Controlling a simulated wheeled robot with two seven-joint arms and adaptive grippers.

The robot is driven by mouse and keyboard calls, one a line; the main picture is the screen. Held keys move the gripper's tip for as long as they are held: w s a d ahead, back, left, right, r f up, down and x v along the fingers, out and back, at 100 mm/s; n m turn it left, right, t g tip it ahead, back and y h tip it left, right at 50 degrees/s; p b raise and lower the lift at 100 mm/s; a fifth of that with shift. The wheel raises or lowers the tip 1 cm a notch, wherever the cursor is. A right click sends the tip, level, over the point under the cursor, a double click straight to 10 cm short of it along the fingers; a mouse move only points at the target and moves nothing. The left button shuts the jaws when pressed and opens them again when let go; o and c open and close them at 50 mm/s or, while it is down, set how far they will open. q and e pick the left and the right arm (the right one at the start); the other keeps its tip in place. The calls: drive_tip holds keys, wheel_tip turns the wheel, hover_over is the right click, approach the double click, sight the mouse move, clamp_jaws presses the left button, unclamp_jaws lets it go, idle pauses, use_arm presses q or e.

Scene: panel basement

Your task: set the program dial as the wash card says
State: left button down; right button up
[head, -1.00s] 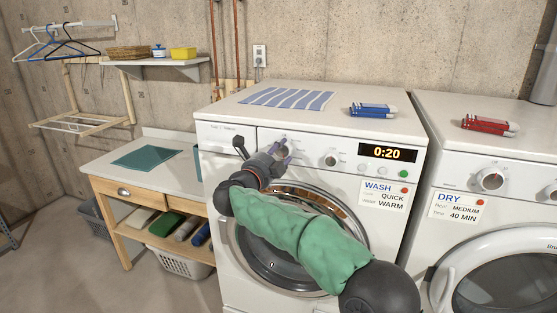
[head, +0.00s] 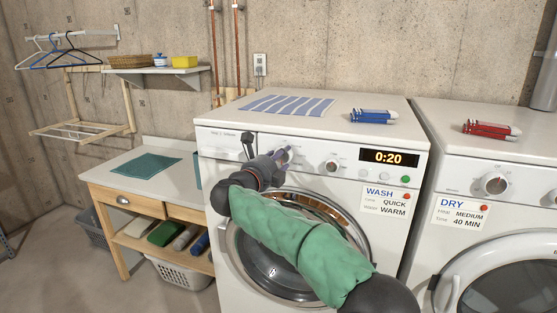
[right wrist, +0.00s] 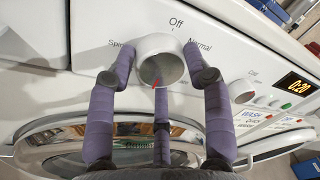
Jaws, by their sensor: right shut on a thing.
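The program dial (right wrist: 158,58) is a white round knob on the washer's front panel. In the right wrist view its red mark points down and slightly left. "Off" is printed above it, "Spin" to the left and "Normal" to the right; a finger covers the area below. My right gripper (head: 284,156) is shut on the dial, with its purple fingers around it. The wash card (head: 386,200) on the washer (head: 330,112) reads WASH, QUICK, WARM. My left gripper is not in view.
A second dial (head: 332,166), a display (head: 388,157) reading 0:20 and a green button (head: 406,179) are to the right. The dryer (head: 455,130) stands beside the washer with its own card (head: 461,214). Blue markers (head: 373,116) and a striped cloth (head: 287,105) lie on the washer.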

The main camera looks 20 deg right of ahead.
drive_tip(key=o, duration=1.1)
drive_tip(key=shift+d, duration=0.1)
drive_tip(key=shift+o, duration=0.2)
drive_tip(key=v, duration=1.2)
